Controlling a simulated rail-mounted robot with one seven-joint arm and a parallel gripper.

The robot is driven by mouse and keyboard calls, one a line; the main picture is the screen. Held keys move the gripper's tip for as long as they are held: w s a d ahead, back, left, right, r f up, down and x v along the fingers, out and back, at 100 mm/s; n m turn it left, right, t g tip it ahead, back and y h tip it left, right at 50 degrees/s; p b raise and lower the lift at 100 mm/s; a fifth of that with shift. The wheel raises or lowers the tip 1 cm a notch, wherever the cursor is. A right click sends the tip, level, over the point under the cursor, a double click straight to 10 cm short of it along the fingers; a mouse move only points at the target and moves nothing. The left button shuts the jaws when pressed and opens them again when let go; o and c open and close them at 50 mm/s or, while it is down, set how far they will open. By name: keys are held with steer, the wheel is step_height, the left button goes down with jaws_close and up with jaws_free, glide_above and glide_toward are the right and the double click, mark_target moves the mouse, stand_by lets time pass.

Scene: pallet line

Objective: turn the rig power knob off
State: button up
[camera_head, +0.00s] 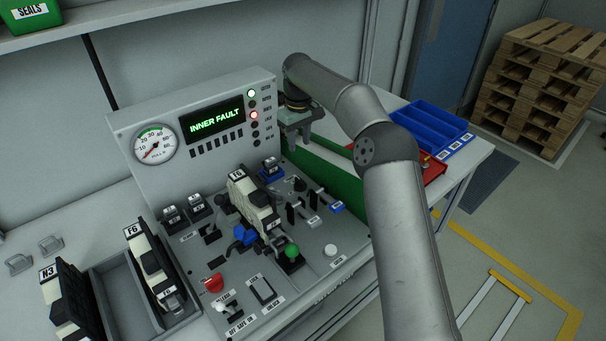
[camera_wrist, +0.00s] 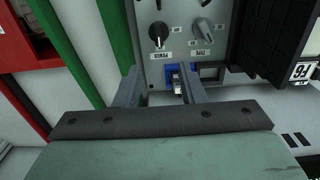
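In the wrist view the black power knob (camera_wrist: 158,32) sits on the grey panel, with its label beside it and a light mark on it. I cannot read which setting the mark points at. I cannot pick this knob out with certainty in the head view. My gripper (camera_wrist: 159,86) is open. Its two fingers are apart, with bare panel and part of a blue-based connector (camera_wrist: 176,78) showing between them. The knob is beyond the fingertips in the picture, not between them. In the head view my gripper (camera_head: 296,122) is beside the right end of the display box.
A grey knob (camera_wrist: 204,27) is right of the power knob. A dark module (camera_wrist: 273,35) stands at the right. The display box (camera_head: 195,135) reads INNER FAULT. A blue tray (camera_head: 430,128) lies at right.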

mark_target(300, 179)
step_height(300, 179, down, 15)
steer(key=p, duration=0.2)
steer(key=shift+d+p, duration=0.1)
steer(key=shift+p, duration=0.3)
jaws_close()
